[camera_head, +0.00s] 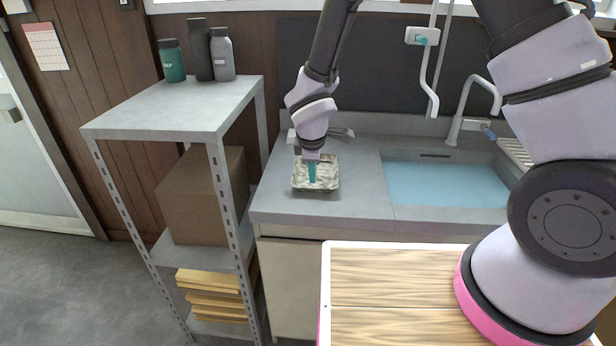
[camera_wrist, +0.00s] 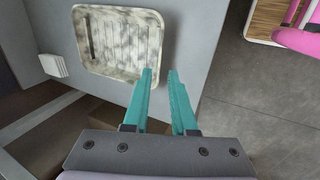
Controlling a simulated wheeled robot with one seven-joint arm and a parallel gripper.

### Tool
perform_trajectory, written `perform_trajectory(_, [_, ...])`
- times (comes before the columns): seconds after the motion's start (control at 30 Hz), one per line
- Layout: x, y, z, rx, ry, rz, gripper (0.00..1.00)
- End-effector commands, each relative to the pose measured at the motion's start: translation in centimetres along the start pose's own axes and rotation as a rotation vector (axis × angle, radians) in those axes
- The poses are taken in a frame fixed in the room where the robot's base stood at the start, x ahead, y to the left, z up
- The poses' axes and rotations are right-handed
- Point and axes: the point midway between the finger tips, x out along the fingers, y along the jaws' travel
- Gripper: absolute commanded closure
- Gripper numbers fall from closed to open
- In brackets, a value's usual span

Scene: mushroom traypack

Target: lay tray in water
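The tray (camera_head: 328,178), rectangular with a mottled pale grey-brown surface, lies flat on the grey counter left of the sink. It also shows in the wrist view (camera_wrist: 118,14), at the upper left beyond the fingertips. My gripper (camera_head: 311,180) has teal fingers and points down over the tray in the head view. The water (camera_head: 445,184) fills the sink basin to the right, light blue and clear of objects.
A faucet (camera_head: 466,106) arches behind the sink. A grey shelf unit (camera_head: 165,108) with bottles on top and a cardboard box (camera_head: 190,200) inside stands left of the counter. A wood-topped surface (camera_head: 390,290) lies in front.

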Motion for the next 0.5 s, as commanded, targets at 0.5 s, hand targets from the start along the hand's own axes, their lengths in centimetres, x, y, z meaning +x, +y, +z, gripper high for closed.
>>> perform_trajectory(0.5, [5.5,0.1,0.1,0.002,-0.002,0.000,0.75])
